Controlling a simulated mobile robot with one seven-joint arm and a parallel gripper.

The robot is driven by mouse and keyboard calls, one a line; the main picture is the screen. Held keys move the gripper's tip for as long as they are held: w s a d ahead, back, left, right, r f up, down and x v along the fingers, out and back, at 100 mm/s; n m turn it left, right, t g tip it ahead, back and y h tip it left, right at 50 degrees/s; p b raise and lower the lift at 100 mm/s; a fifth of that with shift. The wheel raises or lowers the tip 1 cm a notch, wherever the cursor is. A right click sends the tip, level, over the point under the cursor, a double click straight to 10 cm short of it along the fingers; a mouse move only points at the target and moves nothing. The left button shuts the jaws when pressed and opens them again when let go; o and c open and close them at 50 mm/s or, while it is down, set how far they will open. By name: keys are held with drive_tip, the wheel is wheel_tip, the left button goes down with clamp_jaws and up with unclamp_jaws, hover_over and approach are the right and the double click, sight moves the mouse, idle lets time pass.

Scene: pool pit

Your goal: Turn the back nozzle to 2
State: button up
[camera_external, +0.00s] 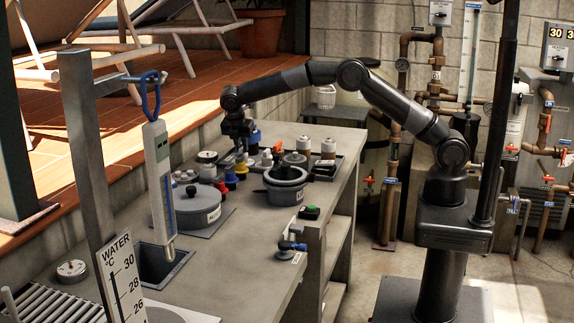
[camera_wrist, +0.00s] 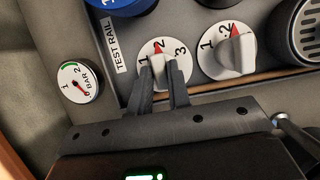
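In the wrist view, a white dial (camera_wrist: 183,51) marked 1, 2 and 3 lies under the fingertips of my gripper (camera_wrist: 166,68). Its red pointer is up by the 2. In the outside view, my gripper (camera_external: 236,150) points down over the counter's far side. The frames do not show which dial is the back nozzle.
A TEST RAIL label (camera_wrist: 115,46) and a BAR gauge (camera_wrist: 80,83) lie left of the dials. A blue fitting (camera_wrist: 124,4) and a grey perforated cup (camera_wrist: 311,30) are close by. On the counter stand a grey pot (camera_external: 286,186) and a lidded vessel (camera_external: 199,205).

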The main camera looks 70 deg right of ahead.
drive_tip(key=shift+o, duration=1.2)
drive_tip(key=shift+s+a+f, duration=0.1)
drive_tip(key=shift+s+f, duration=0.05)
drive_tip(key=shift+f, duration=0.25)
drive_tip(key=shift+r, duration=0.3)
drive_tip(key=v, duration=1)
drive_tip(key=shift+a+r, duration=0.15)
drive_tip(key=shift+a, duration=0.05)
drive_tip(key=shift+r, duration=0.1)
